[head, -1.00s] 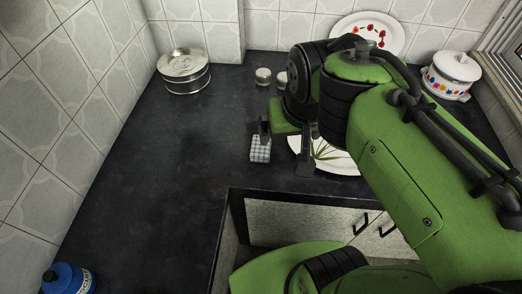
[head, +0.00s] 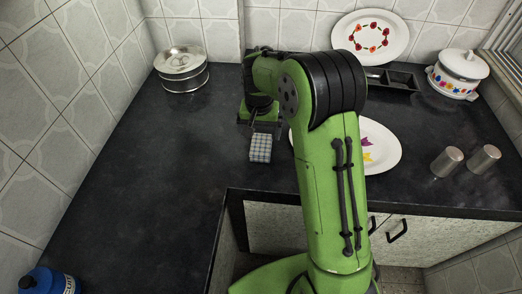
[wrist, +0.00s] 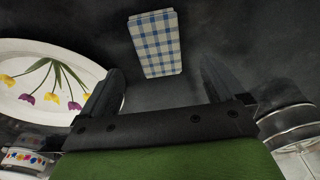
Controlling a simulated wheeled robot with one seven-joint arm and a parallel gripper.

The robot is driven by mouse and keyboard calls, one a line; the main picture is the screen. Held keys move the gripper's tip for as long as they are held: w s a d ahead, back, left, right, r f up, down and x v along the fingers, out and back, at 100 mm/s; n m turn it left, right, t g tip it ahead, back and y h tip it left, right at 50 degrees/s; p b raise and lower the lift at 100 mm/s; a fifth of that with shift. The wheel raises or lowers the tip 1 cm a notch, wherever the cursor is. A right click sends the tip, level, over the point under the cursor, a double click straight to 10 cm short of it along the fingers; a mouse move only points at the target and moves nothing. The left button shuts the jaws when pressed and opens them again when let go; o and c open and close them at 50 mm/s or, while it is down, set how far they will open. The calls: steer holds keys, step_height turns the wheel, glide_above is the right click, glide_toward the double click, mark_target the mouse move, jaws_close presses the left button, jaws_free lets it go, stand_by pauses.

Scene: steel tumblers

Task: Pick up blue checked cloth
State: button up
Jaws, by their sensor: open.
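The blue checked cloth (head: 260,148) is a small folded block in blue and white checks on the dark counter, left of the flowered plate. In the wrist view the cloth (wrist: 156,43) lies beyond the fingertips, roughly centred between them and apart from them. My gripper (head: 264,125) is just behind the cloth in the head view, partly hidden by my arm. In the wrist view my gripper (wrist: 160,78) has its two dark fingers spread wide, with nothing between them.
A white oval plate (head: 380,147) is right of the cloth, partly behind my arm. Two steel tumblers (head: 447,161) (head: 484,158) stand farther right. A steel tin (head: 182,72), black tray (head: 391,80) and white pot (head: 460,70) are behind. The left counter is mostly clear.

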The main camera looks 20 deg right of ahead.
mark_target(261, 144)
step_height(261, 144, down, 7)
steer(key=shift+w+d+r+b, duration=0.1)
steer(key=shift+w+d+b, duration=0.05)
steer(key=shift+b, duration=0.9)
steer(key=shift+r, duration=0.1)
steer(key=shift+c, duration=0.2)
steer(key=c, duration=1.1)
step_height(261, 144, up, 10)
steer(key=p, duration=0.3)
